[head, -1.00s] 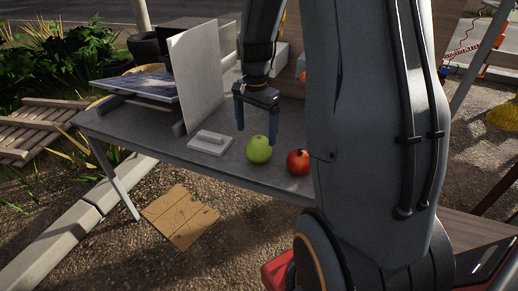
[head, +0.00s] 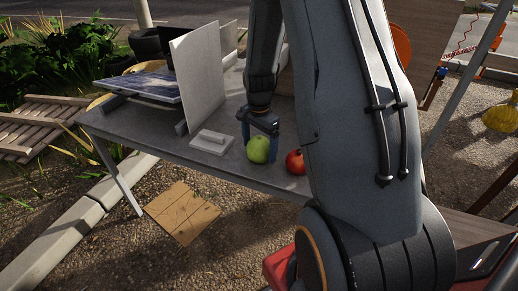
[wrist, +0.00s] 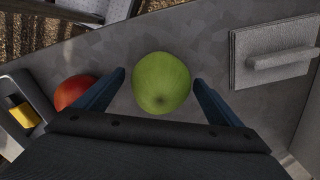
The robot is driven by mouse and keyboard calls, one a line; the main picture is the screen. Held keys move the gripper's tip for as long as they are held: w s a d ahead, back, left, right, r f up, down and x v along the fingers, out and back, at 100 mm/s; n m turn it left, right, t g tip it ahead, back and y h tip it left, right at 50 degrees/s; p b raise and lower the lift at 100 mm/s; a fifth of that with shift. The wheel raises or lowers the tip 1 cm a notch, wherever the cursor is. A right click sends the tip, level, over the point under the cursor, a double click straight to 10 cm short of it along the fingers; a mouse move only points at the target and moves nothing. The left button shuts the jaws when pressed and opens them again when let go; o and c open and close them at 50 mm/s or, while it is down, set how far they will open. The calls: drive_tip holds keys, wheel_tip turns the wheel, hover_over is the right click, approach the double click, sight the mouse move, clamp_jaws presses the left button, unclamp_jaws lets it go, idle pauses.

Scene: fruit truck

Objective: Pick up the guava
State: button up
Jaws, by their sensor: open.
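The guava (head: 259,149) is a round green fruit on the grey table, near its front edge. In the wrist view the guava (wrist: 161,83) lies between and slightly beyond the two blue fingertips. My gripper (head: 261,148) is open and low over the table, with its fingers on either side of the guava. In the wrist view a gap shows between the guava and each finger of my gripper (wrist: 160,80). I cannot tell how high the fingertips are above the table.
A red fruit (head: 295,162) sits just right of the guava; it also shows beside the left finger in the wrist view (wrist: 72,92). A light grey plate with a handle (head: 211,141) lies left of the guava. An upright grey panel (head: 197,75) stands behind it on the table (head: 150,136).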

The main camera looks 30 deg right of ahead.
drive_tip(key=shift+c, duration=0.3)
drive_tip(key=c, duration=1.1)
drive_tip(key=shift+c, duration=0.5)
drive_tip(key=shift+r, duration=0.15)
